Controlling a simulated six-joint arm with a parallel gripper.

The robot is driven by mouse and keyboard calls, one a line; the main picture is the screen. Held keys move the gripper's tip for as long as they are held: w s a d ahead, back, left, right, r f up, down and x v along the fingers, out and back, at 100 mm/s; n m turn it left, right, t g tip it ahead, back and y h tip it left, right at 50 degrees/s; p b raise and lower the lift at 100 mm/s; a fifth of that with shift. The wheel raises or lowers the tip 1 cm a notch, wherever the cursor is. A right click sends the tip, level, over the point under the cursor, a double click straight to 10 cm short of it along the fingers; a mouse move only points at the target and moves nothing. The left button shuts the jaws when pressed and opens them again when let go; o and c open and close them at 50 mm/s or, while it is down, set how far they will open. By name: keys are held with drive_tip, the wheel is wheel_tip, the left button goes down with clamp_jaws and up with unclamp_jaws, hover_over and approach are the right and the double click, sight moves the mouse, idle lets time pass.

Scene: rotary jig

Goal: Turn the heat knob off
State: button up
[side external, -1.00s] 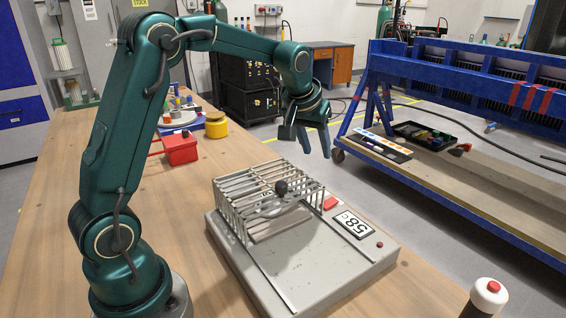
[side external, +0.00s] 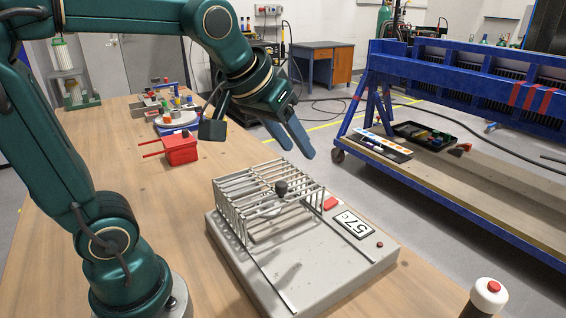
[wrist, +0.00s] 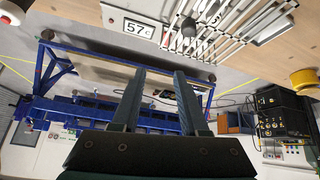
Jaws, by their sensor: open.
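The grey jig box (side external: 340,275) sits on the wooden table with a wire cage (side external: 240,215) over its back part. A dark round knob (side external: 281,188) shows at the cage; I cannot tell its setting. A display plate (side external: 354,224) on the box reads 57c, and it also shows in the wrist view (wrist: 140,28). A red block (side external: 330,203) sits beside the plate, and a small red button (side external: 380,244) is near the box's right corner. My gripper (side external: 295,148) is open and empty, in the air above and behind the cage. In the wrist view its two fingers (wrist: 156,75) stand apart.
A red toolbox (side external: 181,149) and a turntable with small items (side external: 176,121) stand at the back left of the table. A white bottle with a red top (side external: 488,295) stands at front right. A blue-framed bench (side external: 440,180) is beyond the table.

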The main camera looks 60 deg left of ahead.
drive_tip(key=s+d+f+m+h, duration=0.1)
drive_tip(key=s+d+f+m, duration=0.1)
drive_tip(key=s, duration=0.8)
drive_tip(key=shift+d+f, duration=0.6)
drive_tip(key=shift+f, duration=0.5)
drive_tip(key=shift+s+d+f+m+g, duration=0.15)
drive_tip(key=shift+s+f+m+g, duration=0.4)
drive_tip(key=shift+s+f, duration=0.4)
